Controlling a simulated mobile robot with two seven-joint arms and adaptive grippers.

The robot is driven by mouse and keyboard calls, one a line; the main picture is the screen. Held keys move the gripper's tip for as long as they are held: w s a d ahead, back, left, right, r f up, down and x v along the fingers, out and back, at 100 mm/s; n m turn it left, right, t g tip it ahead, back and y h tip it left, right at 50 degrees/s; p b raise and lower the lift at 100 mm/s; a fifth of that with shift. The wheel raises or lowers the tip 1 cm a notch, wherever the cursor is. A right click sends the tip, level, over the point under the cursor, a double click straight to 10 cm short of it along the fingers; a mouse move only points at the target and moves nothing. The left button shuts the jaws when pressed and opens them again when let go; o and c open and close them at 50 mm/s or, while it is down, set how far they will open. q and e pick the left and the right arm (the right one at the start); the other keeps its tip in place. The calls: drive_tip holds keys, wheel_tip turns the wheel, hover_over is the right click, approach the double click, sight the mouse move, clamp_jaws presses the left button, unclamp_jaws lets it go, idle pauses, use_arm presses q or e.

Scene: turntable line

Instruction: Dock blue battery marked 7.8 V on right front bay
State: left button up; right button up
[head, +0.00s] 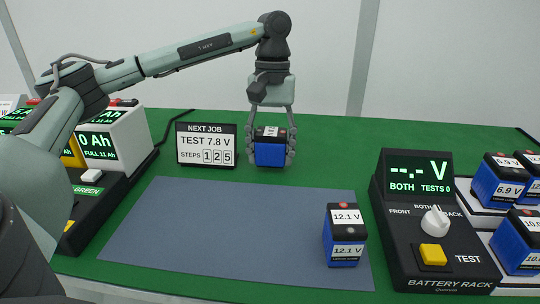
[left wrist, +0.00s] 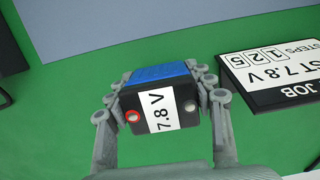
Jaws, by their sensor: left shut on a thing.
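The blue battery with a black top (head: 269,154) hangs in my left gripper (head: 271,161), above the green table behind the grey mat. In the left wrist view its label reads 7.8 V on the battery (left wrist: 160,107), between the fingers of the left gripper (left wrist: 163,120). The fingers are shut on its sides. The battery rack (head: 440,275) stands at the right with a display reading "--.- V, BOTH, TESTS 0", a white knob and a yellow TEST button. White bays (head: 476,205) beside it hold several blue batteries. I cannot tell which is the right front bay. My right gripper is not in view.
A blue battery marked 12.1 V (head: 344,236) stands on the right end of the grey mat (head: 220,235). A NEXT JOB sign (head: 206,145) reads TEST 7.8 V, steps 1 2 5. A charger console (head: 115,140) is at the left. The mat's middle is clear.

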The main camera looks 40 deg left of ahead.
use_arm(q)
drive_tip(key=shift+f, duration=0.65)
drive_tip(key=shift+f, duration=0.2)
drive_tip(key=o, duration=1.4)
drive_tip(key=shift+o, duration=0.2)
drive_tip(key=shift+r, duration=0.15)
